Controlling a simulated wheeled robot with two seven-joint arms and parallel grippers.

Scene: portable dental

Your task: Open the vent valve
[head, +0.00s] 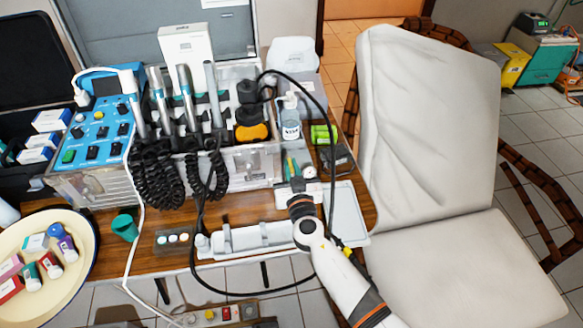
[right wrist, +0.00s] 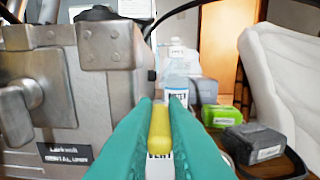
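The vent valve shows in the right wrist view as a small yellow handle (right wrist: 160,128), with a white label (right wrist: 160,166) reading "VENT", partly covered, below it. The two teal fingers of my right gripper (right wrist: 160,112) stand on either side of the handle, and the handle fills the narrow gap between them. In the head view my right gripper (head: 294,168) reaches in from the lower right to the front right of the metal case (head: 236,163). The handle is small there and mostly hidden by the fingers. My left gripper is not in view.
A black cable loops over this area. A white tray (head: 347,214) lies below. A reclined chair (head: 425,120) is at right.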

